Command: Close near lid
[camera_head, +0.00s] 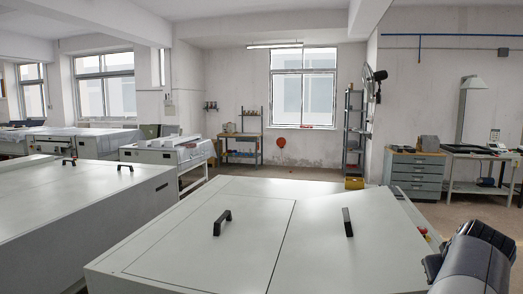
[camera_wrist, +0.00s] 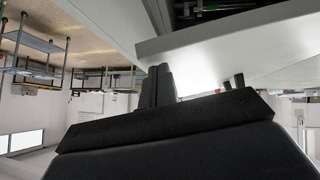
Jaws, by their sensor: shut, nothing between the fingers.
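The pale plate processor fills the lower middle of the head view. Its top has a left lid panel (camera_head: 215,255) with a black handle (camera_head: 222,222) and a right lid panel (camera_head: 325,260) with another black handle (camera_head: 348,222). Contact is unclear. A dark gap with machine parts (camera_wrist: 215,10) shows beyond the panel's edge. My fingertips are hidden in the head view.
Another long pale machine (camera_head: 85,215) stands at the left, with a narrow gap between. Grey drawers (camera_head: 416,178) and a workbench (camera_head: 475,155) stand at the back right. A metal shelf (camera_head: 353,130) stands by the back wall. Open floor (camera_head: 465,220) lies at the right.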

